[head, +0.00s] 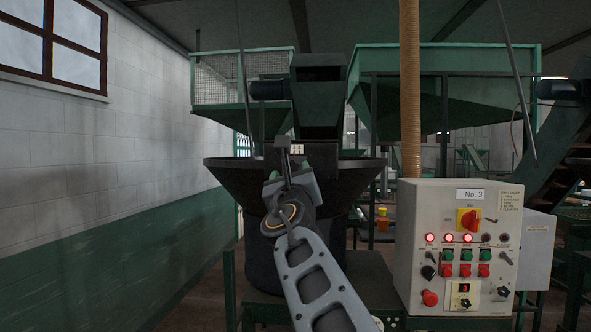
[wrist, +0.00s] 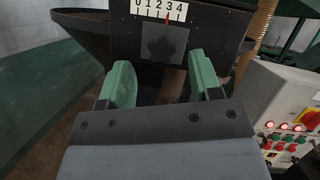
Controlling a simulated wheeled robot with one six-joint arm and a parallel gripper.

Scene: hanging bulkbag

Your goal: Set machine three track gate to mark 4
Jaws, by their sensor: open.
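In the wrist view a white scale (wrist: 158,10) numbered 0 to 4 is fixed to the dark front of the machine. Below the scale is a dark star-shaped knob (wrist: 161,48) on a grey plate (wrist: 181,41), which I take for the track gate. My gripper (wrist: 160,76) is open and empty, its two green fingers apart, below and on either side of the knob. In the head view my gripper (head: 284,150) is in front of the dark bowl (head: 230,180), and my arm hides the gate.
A grey control box (head: 468,195) marked No. 3 stands right of the bowl, with red lamps and switches. A ribbed tan hose (head: 410,80) hangs above it. A green hopper (head: 470,70) is behind. A white and green wall (head: 90,160) lies left.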

